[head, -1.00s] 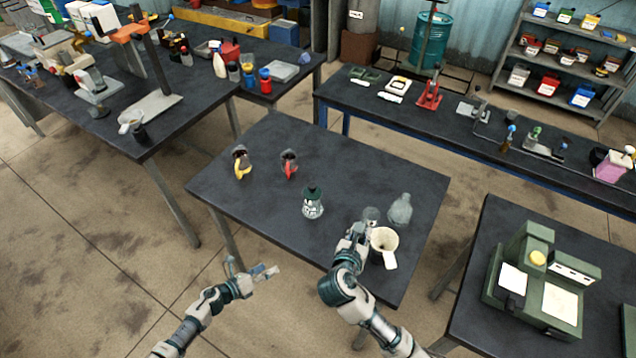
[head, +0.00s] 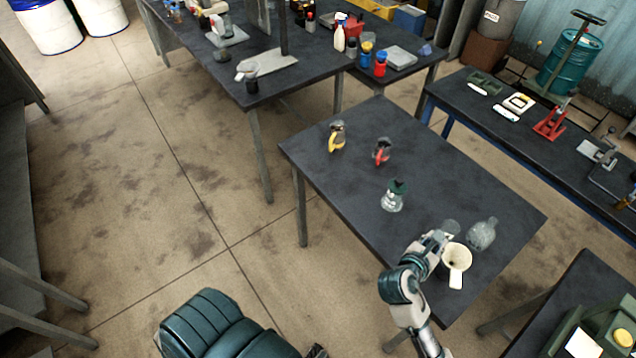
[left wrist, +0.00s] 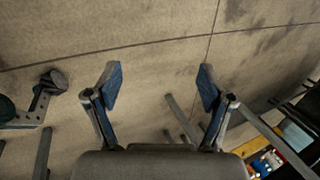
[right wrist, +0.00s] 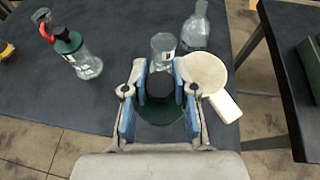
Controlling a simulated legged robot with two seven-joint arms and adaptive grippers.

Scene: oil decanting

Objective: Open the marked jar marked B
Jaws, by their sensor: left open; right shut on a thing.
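My right gripper (right wrist: 157,98) is shut on a dark green lid (right wrist: 158,114) by its black knob. Just beyond it stands a clear glass jar (right wrist: 163,46) with no lid seen on it; in the head view this jar (head: 451,227) is by my right gripper (head: 438,238). I cannot read its label. Another glass jar (head: 393,199), with a dark green lid on, stands to the left; it also shows in the right wrist view (right wrist: 84,62). My left gripper (left wrist: 159,88) is open and empty above the floor, off the table.
A white funnel-like cup with a handle (head: 456,260) and a clear bottle (head: 482,234) stand close to my right gripper. A yellow-handled jug (head: 337,136) and a red-handled jug (head: 382,151) stand farther back.

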